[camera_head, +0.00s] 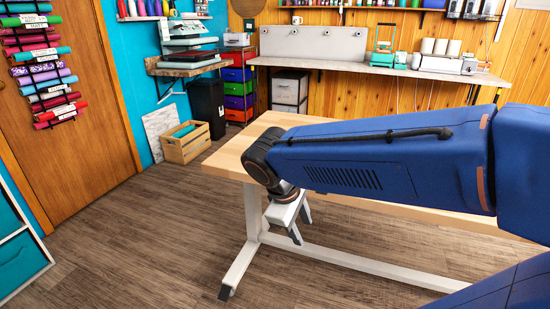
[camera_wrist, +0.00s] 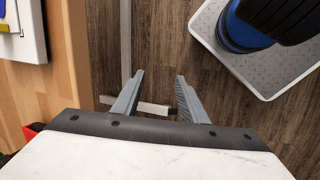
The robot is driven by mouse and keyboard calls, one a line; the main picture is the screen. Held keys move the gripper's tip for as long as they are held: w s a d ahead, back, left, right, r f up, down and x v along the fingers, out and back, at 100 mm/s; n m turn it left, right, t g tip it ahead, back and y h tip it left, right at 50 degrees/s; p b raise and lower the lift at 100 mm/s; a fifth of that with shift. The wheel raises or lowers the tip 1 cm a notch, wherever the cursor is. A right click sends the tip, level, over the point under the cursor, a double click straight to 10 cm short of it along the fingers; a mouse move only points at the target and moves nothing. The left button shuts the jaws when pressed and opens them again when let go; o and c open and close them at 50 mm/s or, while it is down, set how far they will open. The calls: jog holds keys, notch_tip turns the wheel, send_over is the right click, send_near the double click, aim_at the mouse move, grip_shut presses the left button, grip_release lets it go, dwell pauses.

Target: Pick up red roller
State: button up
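Rolls of several colours hang on a wall rack (camera_head: 45,75) on the wooden door at the left in the head view. A red roll (camera_head: 62,112) lies at the bottom of this rack, and other reddish rolls hang above it; I cannot tell which one is the red roller. My gripper (camera_head: 302,232) points down in front of the wooden table, far to the right of the rack. In the wrist view my gripper (camera_wrist: 160,76) is open, with nothing between its fingers and the floor below. No roll is near the fingers.
A wooden-topped table (camera_head: 232,158) with white legs stands under and behind my arm. A wooden crate (camera_head: 186,148) sits on the floor behind it. A teal-fronted shelf unit (camera_head: 20,255) is at the lower left. The floor (camera_head: 140,245) between table and door is clear.

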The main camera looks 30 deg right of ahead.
jog(key=w+d+r+n+h, duration=0.2)
jog(key=w+r+n+h, duration=0.2)
jog(key=w+n+h, duration=0.55)
jog(key=w+a+r+n+t+h, duration=0.2)
jog(key=w+a, duration=0.2)
jog(key=w, duration=0.3)
jog(key=w+a+r+n+t+h, duration=0.1)
jog(key=w+a+r+n+h, duration=0.15)
jog(key=w+a, duration=0.35)
jog(key=shift+y, duration=0.4)
jog(key=x, duration=0.8)
jog(key=f+x, duration=0.1)
jog(key=x, duration=0.3)
jog(key=shift+w+d, duration=0.2)
jog(key=shift+w, duration=0.05)
jog(key=shift+x, duration=3.15)
jog(key=shift+w+f, duration=0.1)
jog(key=shift+w, duration=0.05)
jog(key=shift+c, duration=0.6)
grip_shut()
